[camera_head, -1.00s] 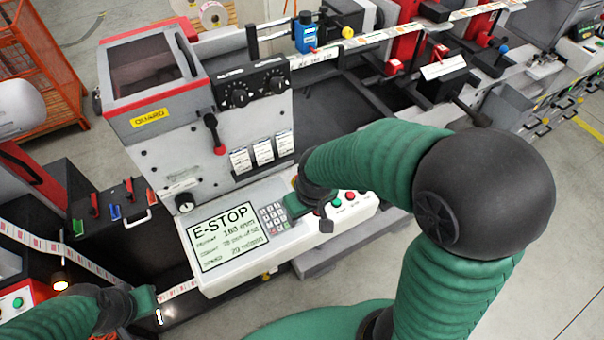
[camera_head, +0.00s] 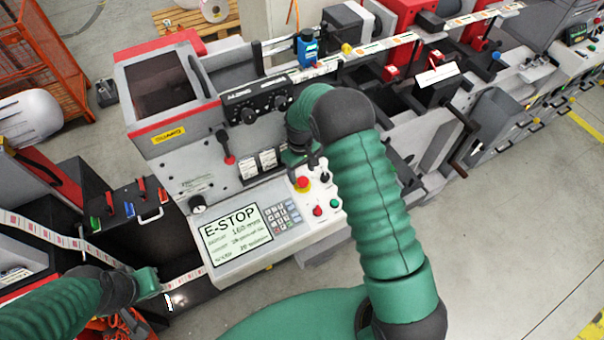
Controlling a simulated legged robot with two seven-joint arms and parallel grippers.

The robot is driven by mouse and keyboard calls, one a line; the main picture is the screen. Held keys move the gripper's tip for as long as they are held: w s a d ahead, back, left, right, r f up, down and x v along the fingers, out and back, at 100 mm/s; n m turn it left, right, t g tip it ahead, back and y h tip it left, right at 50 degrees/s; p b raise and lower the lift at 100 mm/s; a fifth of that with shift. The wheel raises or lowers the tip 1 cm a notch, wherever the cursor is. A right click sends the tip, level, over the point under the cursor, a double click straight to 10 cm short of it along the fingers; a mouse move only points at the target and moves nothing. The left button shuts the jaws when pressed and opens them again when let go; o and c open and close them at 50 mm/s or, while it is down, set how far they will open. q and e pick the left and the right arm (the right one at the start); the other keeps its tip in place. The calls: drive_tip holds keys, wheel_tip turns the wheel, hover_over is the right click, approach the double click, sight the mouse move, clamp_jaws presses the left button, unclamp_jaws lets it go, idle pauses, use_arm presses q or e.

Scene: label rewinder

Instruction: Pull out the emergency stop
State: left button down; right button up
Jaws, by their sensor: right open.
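The emergency stop (camera_head: 303,184) is a red mushroom button with a yellow base. It sits on the light sloped control panel (camera_head: 240,262), right of the keypad. The screen (camera_head: 236,232) reads "E-STOP". My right gripper (camera_head: 312,163) is open, just above and behind the button in the picture, and appears apart from it. My forearm and wrist partly hide its fingers. My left gripper (camera_head: 163,287) is at lower left, near the label strip; its jaws are too small to read.
Beside the button are a black knob (camera_head: 324,177), a red button (camera_head: 317,211) and a green button (camera_head: 334,202). Floor at right is clear.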

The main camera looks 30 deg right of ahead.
sight(303, 180)
drive_tip(key=f, duration=0.4)
drive_tip(key=shift+s+d+p, duration=0.1)
drive_tip(key=shift+d+p, duration=0.15)
drive_tip(key=shift+p, duration=0.15)
clamp_jaws()
idle(1.0)
